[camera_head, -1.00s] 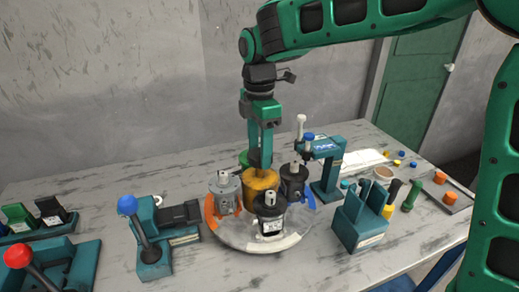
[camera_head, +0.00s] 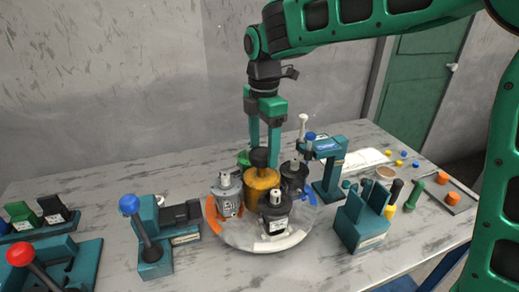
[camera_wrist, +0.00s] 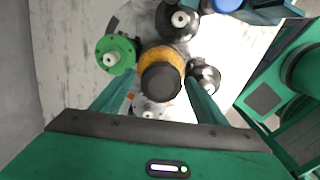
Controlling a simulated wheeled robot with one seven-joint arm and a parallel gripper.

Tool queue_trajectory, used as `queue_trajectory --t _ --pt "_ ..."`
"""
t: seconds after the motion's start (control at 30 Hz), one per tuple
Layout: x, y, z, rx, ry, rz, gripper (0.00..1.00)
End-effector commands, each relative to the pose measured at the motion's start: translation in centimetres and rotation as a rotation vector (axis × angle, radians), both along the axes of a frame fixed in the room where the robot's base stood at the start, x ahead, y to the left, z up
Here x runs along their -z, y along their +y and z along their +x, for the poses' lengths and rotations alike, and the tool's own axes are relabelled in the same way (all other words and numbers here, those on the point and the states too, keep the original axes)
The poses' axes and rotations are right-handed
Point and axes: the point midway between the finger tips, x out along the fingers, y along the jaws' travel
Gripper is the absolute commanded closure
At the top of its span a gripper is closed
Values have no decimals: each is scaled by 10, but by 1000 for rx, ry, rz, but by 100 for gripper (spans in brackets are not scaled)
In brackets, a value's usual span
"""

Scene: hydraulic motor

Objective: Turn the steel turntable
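The steel turntable (camera_head: 238,236) is a round disc on the table with orange, white and blue rim parts. At its middle stands a yellow hub (camera_head: 262,190) with a black knob (camera_head: 259,158) on top. A silver motor (camera_head: 227,196), a black motor (camera_head: 274,214), a dark motor (camera_head: 293,178) and a green part (camera_head: 243,158) surround the hub. My gripper (camera_head: 262,148) is open, with its fingers at the knob. In the wrist view, the knob (camera_wrist: 161,82) lies between and ahead of the spread fingers of my gripper (camera_wrist: 158,92). Contact is not visible.
A teal lever unit with a blue ball (camera_head: 129,204) stands left, and a red-ball lever (camera_head: 20,254) farther left. A teal stand (camera_head: 327,172) and a teal tool box (camera_head: 358,232) stand close on the right. The grey table (camera_head: 105,190) is bare at the back left.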

Motion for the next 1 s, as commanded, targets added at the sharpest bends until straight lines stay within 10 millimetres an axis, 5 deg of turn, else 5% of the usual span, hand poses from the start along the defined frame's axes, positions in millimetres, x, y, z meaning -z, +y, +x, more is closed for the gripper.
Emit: queue_trajectory --t 0.43,1.0 --pt "-8 4 -4 -13 7 0 30" --pt "-98 2 -3 -9 6 0 30"
